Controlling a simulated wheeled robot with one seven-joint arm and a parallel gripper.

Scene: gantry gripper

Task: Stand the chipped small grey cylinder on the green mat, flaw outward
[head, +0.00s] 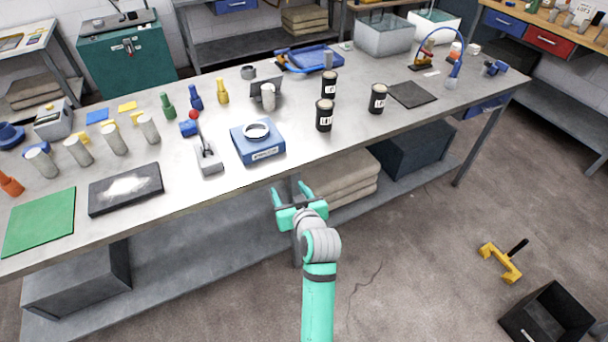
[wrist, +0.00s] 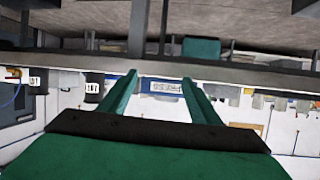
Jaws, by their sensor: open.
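Several small grey cylinders stand on the workbench (head: 230,108). A row of them is at the left: one (head: 42,163), a second (head: 78,151), a third (head: 114,139) and a fourth (head: 149,129). Another grey cylinder (head: 268,97) stands farther right by a dark upright plate. I cannot make out a chip on any of them. The green mat (head: 40,222) lies bare at the bench's front left corner. My gripper (head: 293,189) is open and empty, in front of the bench's front edge. Its two fingers (wrist: 159,80) also show apart in the wrist view.
A black tray with white powder (head: 125,188) lies right of the mat. A lever device (head: 208,158) and a blue ring fixture (head: 257,140) stand near the front edge. Black labelled cans (head: 324,115) stand farther right. Coloured bottles (head: 195,97) stand behind.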

